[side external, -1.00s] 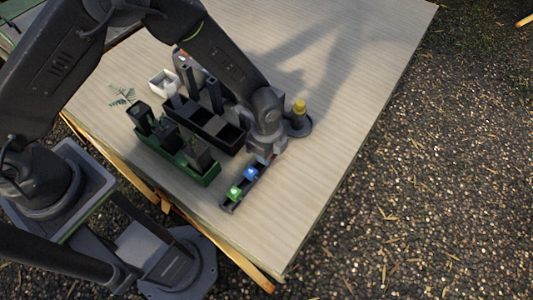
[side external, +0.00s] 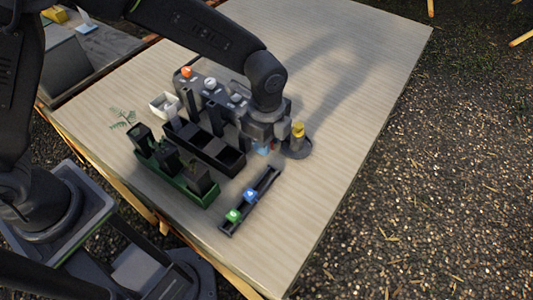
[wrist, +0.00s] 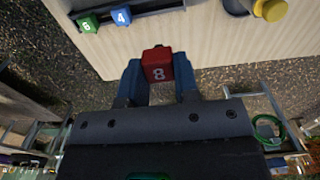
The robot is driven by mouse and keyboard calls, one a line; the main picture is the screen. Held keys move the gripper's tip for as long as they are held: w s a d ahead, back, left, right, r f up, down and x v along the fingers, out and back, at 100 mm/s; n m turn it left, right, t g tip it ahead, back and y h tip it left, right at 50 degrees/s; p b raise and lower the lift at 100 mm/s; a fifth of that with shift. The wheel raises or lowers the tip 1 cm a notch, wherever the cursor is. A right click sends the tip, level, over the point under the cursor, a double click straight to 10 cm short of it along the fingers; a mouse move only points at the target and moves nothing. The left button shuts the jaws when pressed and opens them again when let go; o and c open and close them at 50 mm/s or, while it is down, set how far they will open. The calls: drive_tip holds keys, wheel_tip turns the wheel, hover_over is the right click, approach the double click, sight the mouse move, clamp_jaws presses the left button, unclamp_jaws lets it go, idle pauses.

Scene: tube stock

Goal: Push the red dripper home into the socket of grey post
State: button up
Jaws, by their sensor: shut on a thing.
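The red dripper (wrist: 158,65), a small red block marked 8, sits between the blue fingertips of my gripper (wrist: 160,80) in the wrist view. In the side view my gripper (side external: 265,149) is above the table beside the dark round stand, and the dripper is mostly hidden. A grey unit (side external: 213,90) with an orange, a white and a grey top stands behind the arm. A dark grey round stand (side external: 297,152) with a yellow top (side external: 298,129) is just right of my gripper. I cannot tell which piece is the grey post, and no empty socket shows clearly.
A dark narrow rack (side external: 265,182) holds a green block (side external: 233,215) and a blue block (side external: 250,194); its far end is bare. A black bin tray (side external: 225,165) and a green planter (side external: 190,190) stand left of it. The table's right side is clear.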

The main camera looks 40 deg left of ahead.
drive_tip(key=shift+n, duration=0.3)
drive_tip(key=r, duration=0.8)
drive_tip(key=shift+a, duration=0.2)
drive_tip(key=shift+w+a+f+n, duration=0.1)
drive_tip(key=shift+w+a+n, duration=0.2)
drive_tip(key=shift+n, duration=0.2)
drive_tip(key=w+a+m, duration=0.2)
drive_tip(key=a+m, duration=0.8)
drive_tip(key=a, duration=0.5)
drive_tip(key=w+a+m, duration=0.3)
drive_tip(key=a+m, duration=0.6)
drive_tip(key=a, duration=0.7)
drive_tip(key=shift+m, duration=0.3)
drive_tip(key=shift+s+d+f, duration=0.1)
drive_tip(key=shift+d+f, duration=0.05)
drive_tip(key=shift+f, duration=2.3)
drive_tip(key=shift+s+d+f, duration=0.1)
drive_tip(key=shift+d+f, duration=0.05)
drive_tip(key=shift+f, duration=2.3)
drive_tip(key=shift+f, duration=0.3)
